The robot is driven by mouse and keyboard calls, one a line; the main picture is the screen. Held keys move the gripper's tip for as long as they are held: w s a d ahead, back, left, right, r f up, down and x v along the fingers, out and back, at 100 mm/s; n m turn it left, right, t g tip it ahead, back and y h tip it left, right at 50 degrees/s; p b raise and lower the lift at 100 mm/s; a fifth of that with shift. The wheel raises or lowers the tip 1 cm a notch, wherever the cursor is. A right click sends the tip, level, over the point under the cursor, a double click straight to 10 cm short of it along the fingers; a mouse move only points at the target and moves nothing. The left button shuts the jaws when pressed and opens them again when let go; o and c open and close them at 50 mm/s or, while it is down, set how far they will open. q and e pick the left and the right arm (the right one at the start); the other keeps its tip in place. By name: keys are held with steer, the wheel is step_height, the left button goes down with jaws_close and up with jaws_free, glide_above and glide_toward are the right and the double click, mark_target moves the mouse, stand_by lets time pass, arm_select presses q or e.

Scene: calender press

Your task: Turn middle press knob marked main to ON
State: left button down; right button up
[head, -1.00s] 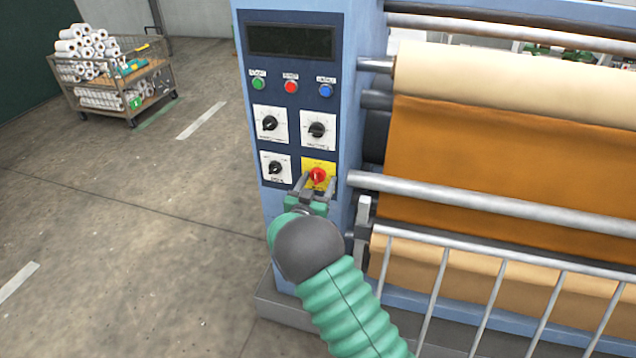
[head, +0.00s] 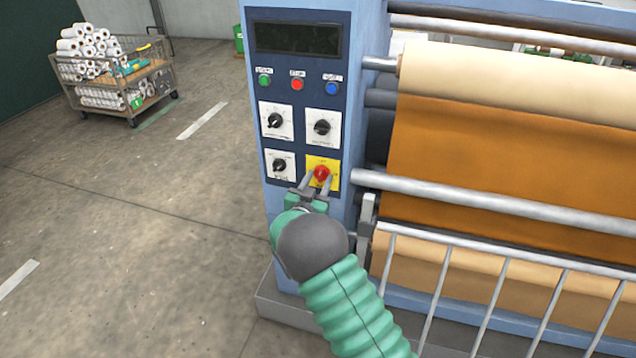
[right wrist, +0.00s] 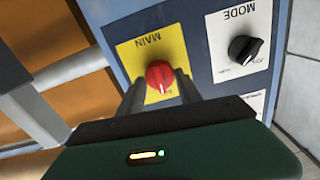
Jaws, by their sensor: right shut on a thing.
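The red main knob (head: 321,173) sits on a yellow plate (head: 331,186) at the lower right of the press's blue control panel. In the right wrist view the plate reads MAIN, upside down, and the red knob (right wrist: 160,76) shows between the fingers. My right gripper (head: 318,182) reaches up to the knob from below, with one finger on each side; it also shows in the right wrist view (right wrist: 160,88). It is shut on the red knob. The knob's exact pointer setting is too small to tell. My left gripper is not in view.
A black MODE knob (right wrist: 243,49) is beside the yellow plate. More black dials (head: 275,121) and green, red and blue buttons (head: 297,85) are above. A metal railing (head: 500,254) and rollers are at the right. A cart of rolls (head: 117,75) stands far left on open floor.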

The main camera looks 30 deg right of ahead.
steer(key=shift+f+m+b, duration=0.1)
steer(key=shift+m+b, duration=0.55)
steer(key=shift+m, duration=0.05)
steer(key=m+b, duration=1.2)
steer(key=b, duration=0.1)
steer(key=shift+r+m+b, duration=0.25)
steer(key=shift+m+b, duration=1.35)
steer(key=shift+m, duration=0.2)
steer(key=o, duration=1)
steer(key=shift+w+d, duration=0.1)
steer(key=o, duration=0.4)
steer(key=shift+w+d+f, duration=0.1)
steer(key=shift+f, duration=0.15)
steer(key=shift+c, duration=0.2)
